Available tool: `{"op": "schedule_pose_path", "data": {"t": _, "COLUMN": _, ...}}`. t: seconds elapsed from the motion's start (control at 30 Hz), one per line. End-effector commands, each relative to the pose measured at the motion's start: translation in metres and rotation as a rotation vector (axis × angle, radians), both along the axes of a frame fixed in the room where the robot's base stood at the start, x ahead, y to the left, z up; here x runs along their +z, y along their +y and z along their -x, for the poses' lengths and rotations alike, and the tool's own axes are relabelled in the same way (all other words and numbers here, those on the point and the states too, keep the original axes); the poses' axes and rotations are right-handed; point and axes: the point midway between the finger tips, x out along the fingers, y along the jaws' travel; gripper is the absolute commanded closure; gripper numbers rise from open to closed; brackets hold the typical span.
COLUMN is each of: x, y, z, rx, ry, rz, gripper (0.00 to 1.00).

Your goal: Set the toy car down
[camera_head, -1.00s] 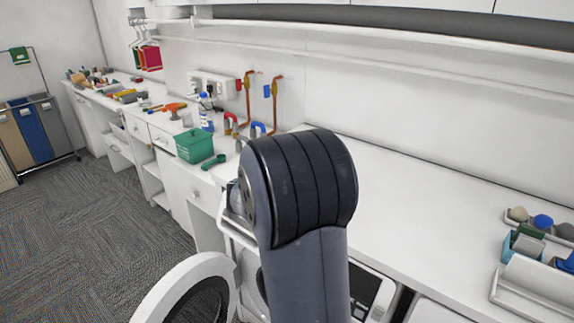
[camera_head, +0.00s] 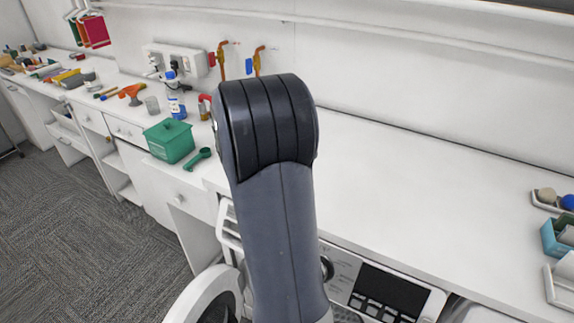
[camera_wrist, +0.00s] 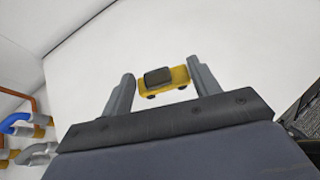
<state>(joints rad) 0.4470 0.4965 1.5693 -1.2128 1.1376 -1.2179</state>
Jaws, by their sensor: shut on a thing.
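The toy car (camera_wrist: 178,77) is yellow with a grey-brown block on top. In the wrist view it sits between the two fingers of my gripper (camera_wrist: 160,85), which is shut on it. White surface fills the view behind the car; I cannot tell whether the car touches it. In the head view my own arm hides the gripper and the car.
The white counter (camera_head: 420,190) has a wide bare stretch right of my arm. A green box (camera_head: 170,141), a green scoop (camera_head: 198,158) and a spray bottle (camera_head: 176,98) stand left. A teal container (camera_head: 556,238) is far right. A washing machine (camera_head: 385,290) is below.

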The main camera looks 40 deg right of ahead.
Motion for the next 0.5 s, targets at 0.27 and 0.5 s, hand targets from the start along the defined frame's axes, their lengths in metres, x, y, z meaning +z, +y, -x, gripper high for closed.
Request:
{"op": "schedule_pose_path", "data": {"t": 0.27, "x": -0.046, "y": 0.0, "z": 0.001, "rx": -0.001, "ry": 0.007, "rz": -0.003, "gripper": 0.63}}
{"op": "schedule_pose_path", "data": {"t": 0.5, "x": -0.07, "y": 0.0, "z": 0.001, "rx": -0.001, "ry": 0.005, "rz": -0.002, "gripper": 0.63}}
